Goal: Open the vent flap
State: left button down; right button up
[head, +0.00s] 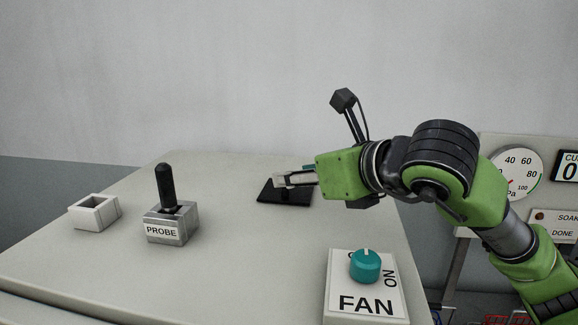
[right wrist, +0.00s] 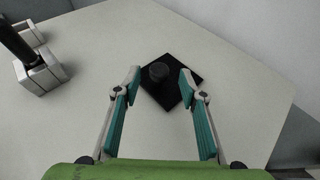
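A black square plate with a short dark knob, which looks like the vent flap (head: 298,197), lies flat on the pale table towards the back. It also shows in the right wrist view (right wrist: 171,97), with its round knob (right wrist: 158,72) standing up from it. My right gripper (head: 281,180) is over the plate. In the right wrist view its two fingers are spread wide, one on each side of the knob, with gaps visible, and nothing is held. In the head view the gripper partly hides the knob. My left gripper is not in view.
A PROBE block (head: 172,222) with an upright black handle and an empty white square holder (head: 94,212) stand to the left. A FAN box (head: 365,300) with a teal knob (head: 366,265) is at the front right. A round gauge (head: 515,173) is beyond the right edge.

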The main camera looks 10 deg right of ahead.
jog(key=shift+p+x, duration=0.45)
jog(key=shift+x, duration=1.2)
grip_shut()
jog(key=shift+r, duration=0.1)
